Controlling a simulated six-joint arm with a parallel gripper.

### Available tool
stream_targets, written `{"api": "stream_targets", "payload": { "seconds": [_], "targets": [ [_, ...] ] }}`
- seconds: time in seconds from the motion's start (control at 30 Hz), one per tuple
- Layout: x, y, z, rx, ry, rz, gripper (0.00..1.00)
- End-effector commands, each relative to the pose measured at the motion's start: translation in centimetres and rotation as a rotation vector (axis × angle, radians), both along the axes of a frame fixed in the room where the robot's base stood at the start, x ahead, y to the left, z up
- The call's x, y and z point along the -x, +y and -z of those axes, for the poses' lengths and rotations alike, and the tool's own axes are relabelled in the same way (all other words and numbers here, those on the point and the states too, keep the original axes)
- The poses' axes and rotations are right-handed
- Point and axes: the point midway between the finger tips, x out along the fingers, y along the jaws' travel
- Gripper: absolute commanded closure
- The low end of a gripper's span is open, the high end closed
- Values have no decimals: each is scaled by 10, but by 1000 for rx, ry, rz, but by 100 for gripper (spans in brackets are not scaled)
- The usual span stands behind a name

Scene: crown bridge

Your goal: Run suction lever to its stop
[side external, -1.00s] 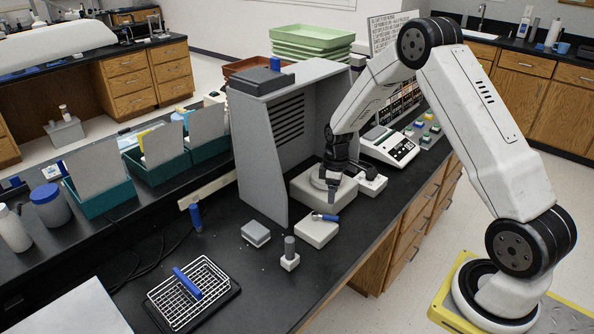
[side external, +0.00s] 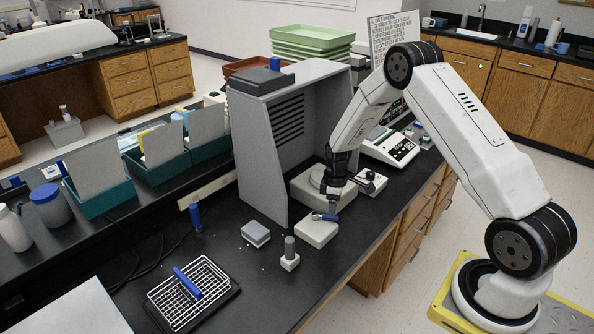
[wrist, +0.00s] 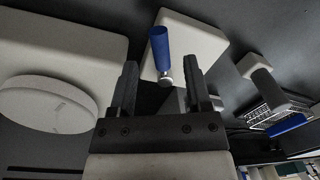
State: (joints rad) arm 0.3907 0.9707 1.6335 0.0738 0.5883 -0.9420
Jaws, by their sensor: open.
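The suction lever appears to be the blue-handled lever (side external: 331,218) lying across the top of a small white box (side external: 316,233). In the wrist view its blue handle (wrist: 159,45) ends in a metal pivot, on top of the white box (wrist: 195,40). My gripper (side external: 331,205) is just above the lever at the box's back edge. In the wrist view my gripper (wrist: 160,80) is open, with nothing in it. The lever shows in the gap between the two fingers, mostly beyond their tips. I cannot tell whether a finger touches it.
A larger pale box with a round disc (wrist: 45,103) stands beside my gripper. The grey hood panel (side external: 262,160) rises to the left. A grey post on a white base (side external: 290,255), a small grey block (side external: 256,233) and a wire rack (side external: 190,290) stand nearer on the black bench.

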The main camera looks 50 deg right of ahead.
Motion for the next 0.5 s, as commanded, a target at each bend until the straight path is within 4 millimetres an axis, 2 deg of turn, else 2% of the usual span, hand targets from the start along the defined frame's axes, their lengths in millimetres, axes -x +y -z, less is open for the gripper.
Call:
{"api": "stream_targets", "payload": {
  "seconds": [0.2,0.5],
  "targets": [
    [1,1,21,0,1,0,37],
    [1,2,30,0,1,0,37]
  ]
}}
